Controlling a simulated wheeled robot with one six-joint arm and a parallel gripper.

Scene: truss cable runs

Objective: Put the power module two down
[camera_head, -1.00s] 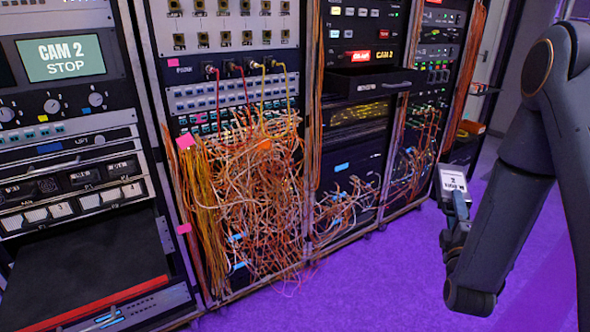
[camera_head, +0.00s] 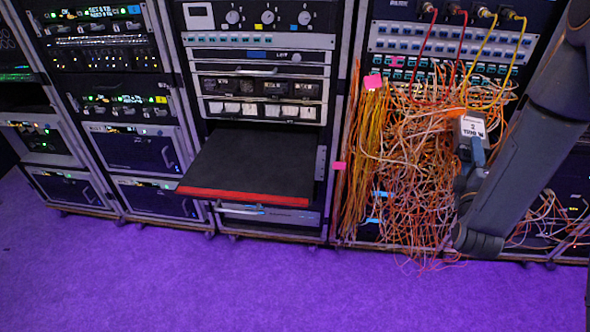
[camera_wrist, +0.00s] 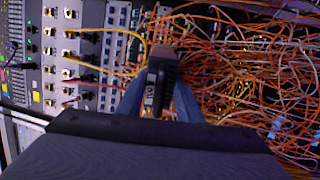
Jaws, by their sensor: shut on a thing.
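The power module two (camera_head: 470,128) is a small block with a white label marked 2, held out in front of the tangled cables in the head view. My gripper (camera_head: 472,160) is shut on it, with blue-grey fingers on both sides. In the wrist view the module (camera_wrist: 162,75) shows dark and edge-on between the fingers of my gripper (camera_wrist: 160,92). It is in the air, and whether it touches any cable behind it I cannot tell.
A black pull-out shelf (camera_head: 255,165) with a red front edge stands out from a rack, its top bare. A mass of orange cables (camera_head: 410,170) hangs from the rack beside it. More racks (camera_head: 120,100) stand at left. The purple floor (camera_head: 230,285) in front is clear.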

